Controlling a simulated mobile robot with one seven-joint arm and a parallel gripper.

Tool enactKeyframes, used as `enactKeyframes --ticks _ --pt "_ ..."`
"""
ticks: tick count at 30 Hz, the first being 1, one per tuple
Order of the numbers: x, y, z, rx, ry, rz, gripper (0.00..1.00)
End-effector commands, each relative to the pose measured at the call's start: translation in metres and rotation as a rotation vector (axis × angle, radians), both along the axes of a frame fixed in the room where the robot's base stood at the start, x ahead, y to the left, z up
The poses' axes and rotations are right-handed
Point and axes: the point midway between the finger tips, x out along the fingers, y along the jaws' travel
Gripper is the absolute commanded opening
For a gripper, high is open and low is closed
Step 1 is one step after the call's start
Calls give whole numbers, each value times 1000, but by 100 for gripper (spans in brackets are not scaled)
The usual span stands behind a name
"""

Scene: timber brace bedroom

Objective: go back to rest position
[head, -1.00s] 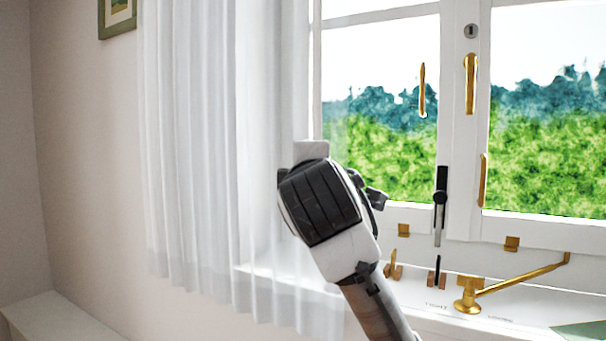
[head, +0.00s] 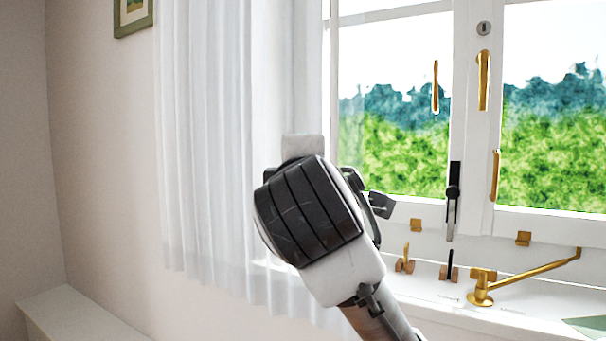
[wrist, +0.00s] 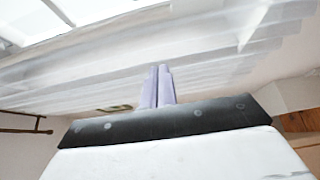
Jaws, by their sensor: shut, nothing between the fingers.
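My gripper (wrist: 158,88) shows in the wrist view as two pale lavender fingers side by side, closed together with nothing between them. White curtain fabric fills the view behind the fingers; I cannot tell whether they touch it. In the head view my arm's wrist rises from the bottom, in front of the curtain's right edge and the window's left side. The fingers are hidden there behind the wrist.
A sheer white curtain (head: 205,140) hangs left of the window (head: 395,150). The sill (head: 425,292) holds a brass stay (head: 530,272) and small fittings. A picture frame (head: 133,16) hangs upper left. A pale ledge (head: 70,315) is at lower left.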

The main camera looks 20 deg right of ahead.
Motion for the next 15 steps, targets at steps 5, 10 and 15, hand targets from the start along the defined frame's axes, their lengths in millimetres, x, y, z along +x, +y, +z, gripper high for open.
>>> enactKeyframes --ticks 5,10,15 --pt "-10 4 0 1 1 -1 0" --pt "-5 10 -1 7 -11 19 0" --pt "33 67 -3 83 -139 212 0"
